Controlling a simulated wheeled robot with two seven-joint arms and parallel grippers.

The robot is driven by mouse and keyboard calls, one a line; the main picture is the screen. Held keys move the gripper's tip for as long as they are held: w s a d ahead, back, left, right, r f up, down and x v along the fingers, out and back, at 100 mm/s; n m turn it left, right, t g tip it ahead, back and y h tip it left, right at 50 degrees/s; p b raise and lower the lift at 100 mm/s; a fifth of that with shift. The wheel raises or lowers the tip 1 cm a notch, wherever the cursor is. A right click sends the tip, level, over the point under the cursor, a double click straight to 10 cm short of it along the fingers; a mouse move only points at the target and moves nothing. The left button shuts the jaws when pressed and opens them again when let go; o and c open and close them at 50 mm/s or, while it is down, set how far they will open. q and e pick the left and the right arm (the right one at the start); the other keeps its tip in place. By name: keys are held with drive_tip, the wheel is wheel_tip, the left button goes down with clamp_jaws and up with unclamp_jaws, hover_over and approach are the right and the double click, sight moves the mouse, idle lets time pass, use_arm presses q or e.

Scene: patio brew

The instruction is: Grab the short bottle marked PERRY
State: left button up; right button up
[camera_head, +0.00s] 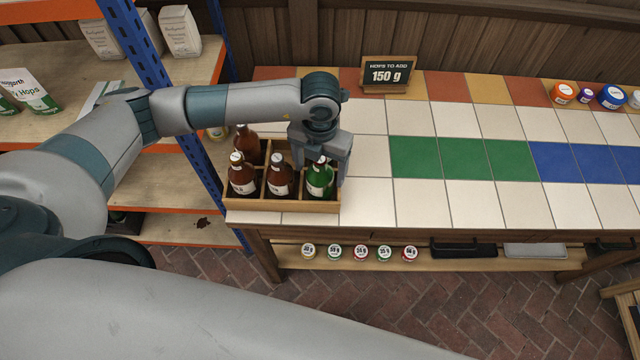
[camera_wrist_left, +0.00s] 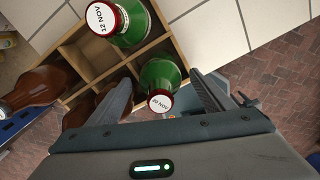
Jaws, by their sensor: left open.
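The wooden crate (camera_head: 270,204) stands on the table's left end with brown and green bottles in its compartments. My left gripper (camera_head: 320,160) points down over the crate's right side, jaws open. In the left wrist view a green bottle (camera_wrist_left: 162,75) with a white, red-rimmed cap reading "20 NOV" is between the fingers (camera_wrist_left: 160,80), with gaps on both sides. Another green bottle (camera_wrist_left: 133,22), capped "12 NOV", stands in a neighbouring compartment. In the head view one green bottle (camera_head: 320,181) shows at the front right. No PERRY label is readable. My right gripper is not in view.
Brown bottles (camera_head: 242,180) fill compartments left of the gripper. A sign (camera_head: 387,75) reading 150 g stands at the back of the tiled table. The tiles right of the crate are clear. A blue shelf post (camera_head: 200,165) stands close to the crate's left.

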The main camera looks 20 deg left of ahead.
use_arm(q)
drive_tip(key=shift+f, duration=0.35)
drive_tip(key=shift+c, duration=0.3)
clamp_jaws()
